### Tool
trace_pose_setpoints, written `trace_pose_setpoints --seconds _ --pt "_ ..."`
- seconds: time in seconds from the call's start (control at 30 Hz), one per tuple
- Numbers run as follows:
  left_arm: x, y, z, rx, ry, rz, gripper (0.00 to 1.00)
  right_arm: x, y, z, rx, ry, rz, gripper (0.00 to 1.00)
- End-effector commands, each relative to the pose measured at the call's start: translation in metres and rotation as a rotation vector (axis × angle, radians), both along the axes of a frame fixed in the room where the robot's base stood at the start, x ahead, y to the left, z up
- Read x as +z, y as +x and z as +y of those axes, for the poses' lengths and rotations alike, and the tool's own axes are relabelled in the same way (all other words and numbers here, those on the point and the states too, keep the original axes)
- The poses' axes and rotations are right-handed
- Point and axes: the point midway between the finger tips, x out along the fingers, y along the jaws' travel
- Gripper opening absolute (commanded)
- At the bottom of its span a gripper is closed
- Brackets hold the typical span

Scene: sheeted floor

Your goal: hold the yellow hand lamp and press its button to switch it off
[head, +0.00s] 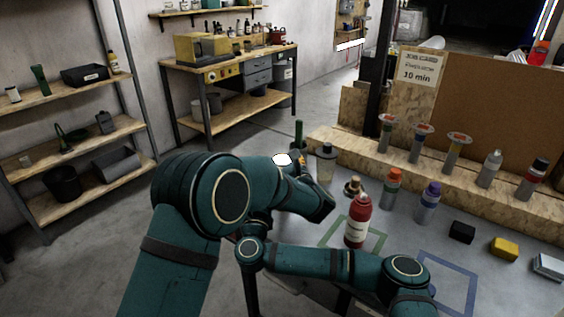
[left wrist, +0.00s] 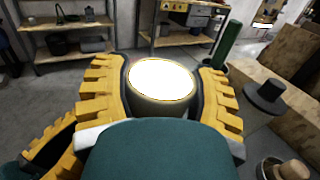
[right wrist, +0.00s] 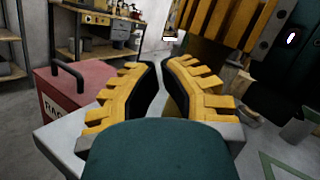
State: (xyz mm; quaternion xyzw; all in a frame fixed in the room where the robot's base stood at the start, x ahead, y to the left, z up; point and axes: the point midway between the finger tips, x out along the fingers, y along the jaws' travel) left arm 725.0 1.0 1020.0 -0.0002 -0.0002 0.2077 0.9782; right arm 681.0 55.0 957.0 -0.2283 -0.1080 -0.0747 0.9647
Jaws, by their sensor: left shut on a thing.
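The hand lamp shows as a glowing white round face (left wrist: 163,80) between the fingers of my left gripper (left wrist: 163,68) in the left wrist view. Those fingers are shut on its sides. In the head view the lit face (head: 282,159) shows beyond my left arm; most of the lamp's body is hidden, and I see no button. My right gripper (right wrist: 161,72) has a narrow gap between its fingers and holds nothing. In the right wrist view, large yellow ribbed fingers of my left gripper (right wrist: 225,20) are close by at the top. My left arm hides the right gripper in the head view.
A red bottle (head: 357,222) and several capped tubes stand on the grey table at right. A green upright cylinder (left wrist: 228,42) is right of the lamp. A red box with a dark handle (right wrist: 65,98) is left of my right gripper. Shelves and a workbench stand farther back.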

Motion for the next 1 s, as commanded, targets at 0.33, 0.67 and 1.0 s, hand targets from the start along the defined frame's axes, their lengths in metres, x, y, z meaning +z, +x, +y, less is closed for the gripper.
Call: trace_pose_setpoints --seconds 0.33,0.67,1.0 --pt "0.0002 0.0 0.0 0.0 0.0 0.0 0.18 0.0001 0.0007 -0.0007 0.0 0.0 0.0 0.0" --pt "0.0002 0.0 0.0 0.0 0.0 0.0 0.18 0.0 0.0072 -0.0061 0.0 -0.001 0.0 0.0" --pt "0.0002 0.0001 0.0001 0.0 0.0 0.0 0.18 0.0 0.0075 -0.0066 -0.001 0.0 0.0 0.0"
